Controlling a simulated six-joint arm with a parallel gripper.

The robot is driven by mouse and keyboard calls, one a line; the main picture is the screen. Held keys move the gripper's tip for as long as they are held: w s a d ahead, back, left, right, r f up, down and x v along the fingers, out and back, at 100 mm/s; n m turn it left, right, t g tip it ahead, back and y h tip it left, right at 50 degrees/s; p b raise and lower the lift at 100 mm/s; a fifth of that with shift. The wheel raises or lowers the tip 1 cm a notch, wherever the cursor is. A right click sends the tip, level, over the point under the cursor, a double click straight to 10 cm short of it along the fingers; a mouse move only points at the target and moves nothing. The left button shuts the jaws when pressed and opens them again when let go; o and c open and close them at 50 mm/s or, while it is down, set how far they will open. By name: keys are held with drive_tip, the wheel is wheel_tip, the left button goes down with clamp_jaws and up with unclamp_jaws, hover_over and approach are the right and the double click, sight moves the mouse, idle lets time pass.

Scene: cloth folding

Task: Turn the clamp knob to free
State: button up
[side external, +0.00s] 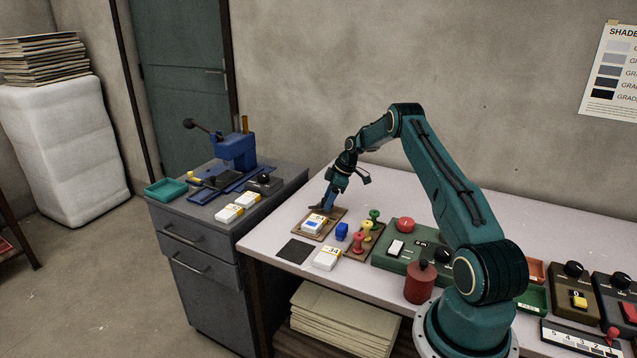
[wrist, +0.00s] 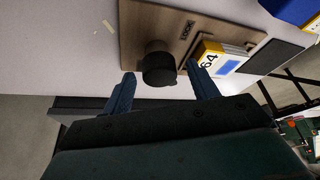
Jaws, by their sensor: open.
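The clamp knob (wrist: 158,66) is a dark round knob on a brown wooden board (wrist: 145,22), seen in the wrist view. The word LOCK is printed on the board near it. My gripper (wrist: 160,76) is open, with one blue finger on each side of the knob; I cannot tell whether either touches it. In the side external view my gripper (side external: 320,208) is low over the back of the board (side external: 333,219) and hides most of the knob. A white and yellow block (wrist: 222,58) with a blue patch and 64 on it sits on the board beside the knob.
A dark square pad (side external: 295,251) and a white block (side external: 327,258) lie in front of the board. A blue stamp (side external: 342,232) and several coloured stamps (side external: 366,228) stand to its right. A green control box (side external: 400,262) is farther right. The table behind the board is clear.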

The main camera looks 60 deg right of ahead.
drive_tip(key=c, duration=1)
drive_tip(key=shift+m, duration=0.3)
drive_tip(key=m, duration=0.1)
drive_tip(key=m+h, duration=0.1)
drive_tip(key=m, duration=0.1)
drive_tip(key=shift+a+m+t+h, duration=0.2)
drive_tip(key=shift+m+t+h, duration=0.1)
drive_tip(key=shift+m+h, duration=0.6)
drive_tip(key=shift+m, duration=1)
drive_tip(key=o, duration=1)
drive_tip(key=shift+r, duration=0.1)
